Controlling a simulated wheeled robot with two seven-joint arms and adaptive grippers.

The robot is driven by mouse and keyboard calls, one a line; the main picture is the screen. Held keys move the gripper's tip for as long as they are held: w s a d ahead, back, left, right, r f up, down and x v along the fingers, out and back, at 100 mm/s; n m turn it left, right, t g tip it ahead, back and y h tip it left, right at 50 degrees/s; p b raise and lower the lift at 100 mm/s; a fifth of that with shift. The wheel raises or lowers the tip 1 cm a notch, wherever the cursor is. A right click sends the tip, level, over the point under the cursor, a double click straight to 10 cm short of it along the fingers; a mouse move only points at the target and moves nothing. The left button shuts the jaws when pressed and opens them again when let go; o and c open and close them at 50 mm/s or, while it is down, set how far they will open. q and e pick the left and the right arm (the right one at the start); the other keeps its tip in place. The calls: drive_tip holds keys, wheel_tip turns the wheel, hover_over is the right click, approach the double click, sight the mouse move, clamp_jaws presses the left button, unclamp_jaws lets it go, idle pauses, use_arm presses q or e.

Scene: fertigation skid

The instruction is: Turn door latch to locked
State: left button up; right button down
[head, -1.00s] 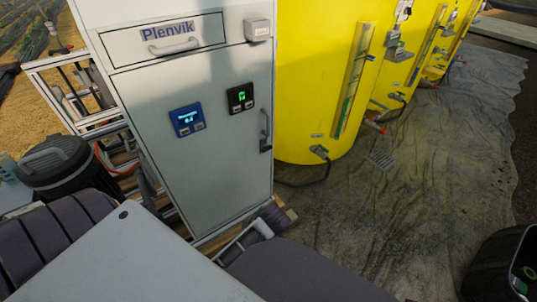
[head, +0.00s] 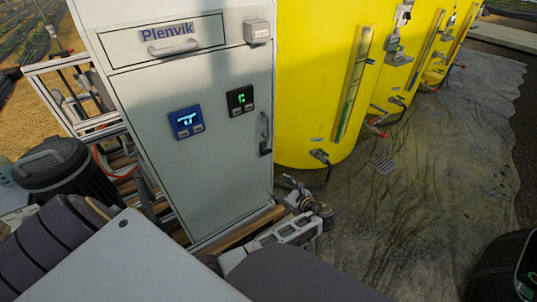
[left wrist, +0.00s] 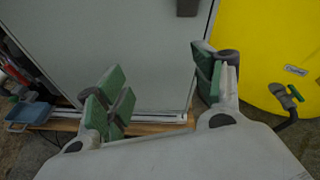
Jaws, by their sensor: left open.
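The door latch (head: 266,133) is a dark upright handle at the right edge of the grey cabinet door (head: 215,165). Its dark lower part hangs almost straight down. A dark piece at the top of the left wrist view (left wrist: 188,6) looks like its lower end. My left gripper (head: 303,204) is below and right of the latch, near the cabinet's lower right corner, apart from it. In the left wrist view its green-padded fingers (left wrist: 155,82) are spread wide, with nothing between them. My right gripper is not in view.
The drawer (head: 165,42) marked Plenvik is above the door. A blue display (head: 186,121) and a black display (head: 240,100) are on the door. A yellow tank (head: 310,100) stands close to the right, with a valve (head: 320,157) low down. The ground sheet (head: 430,190) is mostly clear.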

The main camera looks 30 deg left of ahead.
use_arm(q)
drive_tip(key=w+r+m+t+y, duration=0.1)
drive_tip(key=w+r+m+y, duration=0.1)
drive_tip(key=w+r+m, duration=0.1)
drive_tip(key=shift+w+d+r+m+t+y, duration=0.4)
drive_tip(key=shift+w+r, duration=0.45)
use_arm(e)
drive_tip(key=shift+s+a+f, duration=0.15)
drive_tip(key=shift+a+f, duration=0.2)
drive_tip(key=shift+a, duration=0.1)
use_arm(q)
drive_tip(key=shift+a, duration=0.15)
drive_tip(key=b, duration=0.1)
approach(268, 153)
drive_tip(key=a, duration=0.1)
drive_tip(key=b+x, duration=0.2)
drive_tip(key=x, duration=0.5)
drive_tip(key=shift+w+a, duration=0.15)
drive_tip(key=shift+w, duration=0.05)
drive_tip(key=shift+w+a, duration=0.1)
drive_tip(key=shift+a, duration=0.2)
drive_tip(key=shift+w+a+r, duration=0.1)
drive_tip(key=shift+w+a, duration=0.05)
drive_tip(key=shift+a, duration=0.15)
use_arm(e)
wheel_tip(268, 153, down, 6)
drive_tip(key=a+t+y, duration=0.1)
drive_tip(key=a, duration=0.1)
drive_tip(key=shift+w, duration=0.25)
